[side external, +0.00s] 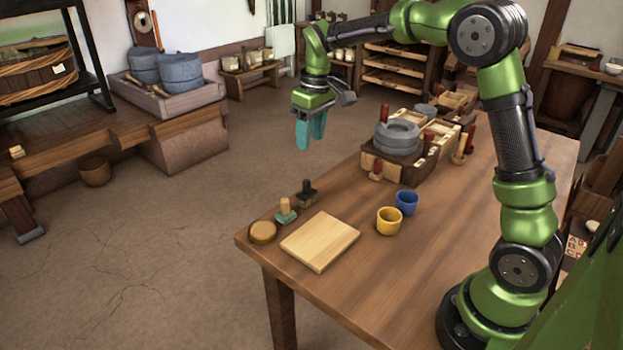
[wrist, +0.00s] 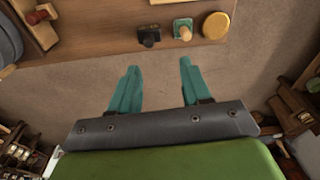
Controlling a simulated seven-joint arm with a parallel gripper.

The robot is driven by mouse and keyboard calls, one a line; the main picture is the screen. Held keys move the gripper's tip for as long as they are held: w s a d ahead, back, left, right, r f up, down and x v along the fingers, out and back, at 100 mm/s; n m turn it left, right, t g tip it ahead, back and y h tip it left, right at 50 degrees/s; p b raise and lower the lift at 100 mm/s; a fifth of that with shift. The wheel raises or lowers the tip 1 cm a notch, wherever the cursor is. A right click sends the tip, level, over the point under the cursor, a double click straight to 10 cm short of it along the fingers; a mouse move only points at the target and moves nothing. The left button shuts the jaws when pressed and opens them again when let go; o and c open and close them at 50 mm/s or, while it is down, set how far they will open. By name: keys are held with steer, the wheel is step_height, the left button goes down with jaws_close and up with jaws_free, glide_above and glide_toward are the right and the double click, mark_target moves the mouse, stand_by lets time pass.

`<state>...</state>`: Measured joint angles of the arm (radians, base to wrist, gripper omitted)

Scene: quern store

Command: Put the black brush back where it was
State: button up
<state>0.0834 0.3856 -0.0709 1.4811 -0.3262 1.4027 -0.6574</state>
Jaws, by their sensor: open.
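The black brush (side external: 307,193), a dark block with a short upright handle, stands near the table's far left edge. It also shows in the wrist view (wrist: 149,36) at the top, ahead of my fingers. A brush with a teal base and a wooden handle (side external: 286,211) stands beside it, nearer the table's corner, and shows in the wrist view (wrist: 183,29). My gripper (side external: 309,142) hangs in the air beyond the table's far edge, apart from both brushes. In the wrist view its two teal fingers (wrist: 156,82) are spread with nothing between them.
A round wooden lid or disc (side external: 262,232) lies by the corner. A pale wooden board (side external: 320,241), a yellow cup (side external: 389,220) and a blue cup (side external: 407,202) are on the table (side external: 366,290). A grey quern stone (side external: 397,137) on a wooden stand occupies the far end.

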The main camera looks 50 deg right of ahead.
steer(key=s+a+r+m+t+y, duration=0.1)
steer(key=s+a+r+t, duration=0.15)
steer(key=s, duration=0.35)
steer(key=s+a+r+m+t, duration=0.1)
steer(key=s+a+r+m, duration=0.2)
steer(key=s, duration=0.4)
steer(key=s+a+f+m+t, duration=0.1)
steer(key=s+a+t, duration=0.1)
steer(key=s, duration=0.7)
steer(key=shift+s+a+y, duration=0.3)
steer(key=shift+a, duration=0.35)
